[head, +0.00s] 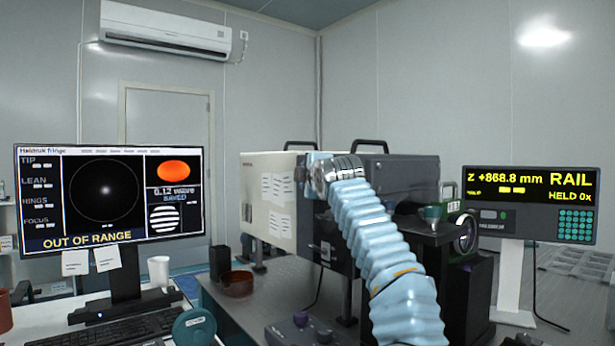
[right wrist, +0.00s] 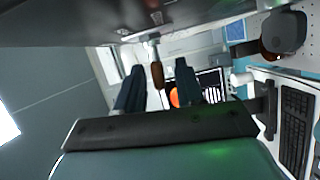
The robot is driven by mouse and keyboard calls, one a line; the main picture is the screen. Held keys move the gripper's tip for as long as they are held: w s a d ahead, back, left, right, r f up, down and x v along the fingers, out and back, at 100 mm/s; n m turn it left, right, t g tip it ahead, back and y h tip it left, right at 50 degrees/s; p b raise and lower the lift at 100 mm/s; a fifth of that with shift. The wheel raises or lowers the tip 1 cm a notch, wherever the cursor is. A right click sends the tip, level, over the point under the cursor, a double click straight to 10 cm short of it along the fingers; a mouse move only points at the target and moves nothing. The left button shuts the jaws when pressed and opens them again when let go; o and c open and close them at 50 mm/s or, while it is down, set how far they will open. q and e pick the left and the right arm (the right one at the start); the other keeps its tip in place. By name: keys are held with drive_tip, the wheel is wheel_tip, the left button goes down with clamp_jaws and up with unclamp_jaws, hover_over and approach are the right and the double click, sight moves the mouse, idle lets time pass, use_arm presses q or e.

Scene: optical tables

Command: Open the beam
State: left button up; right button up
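A large instrument (head: 405,178) with a cream and dark grey housing stands on the table. My right arm, in a pale blue sleeve, reaches up to its front, and the arm's end covers part of it in the head view. In the right wrist view, a lever with a brown grip (right wrist: 157,74) hangs from a metal rod under a dark surface. My right gripper (right wrist: 158,68) is open, with one dark finger on each side of the brown grip and gaps visible. Whether the fingers touch it cannot be told. My left gripper is not in view.
A monitor (head: 130,240) at left shows a bright spot, fringes and "OUT OF RANGE". A readout (head: 530,203) at right shows Z +868.8 mm, RAIL, HELD 0x. A brown dish (head: 238,284), a black cup (head: 220,262) and a keyboard (head: 125,322) sit at front left.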

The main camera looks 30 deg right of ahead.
drive_tip(key=shift+s+a, duration=0.1)
drive_tip(key=shift+s, duration=0.1)
drive_tip(key=b+v, duration=0.6)
drive_tip(key=v, duration=0.7)
drive_tip(key=shift+s, duration=0.15)
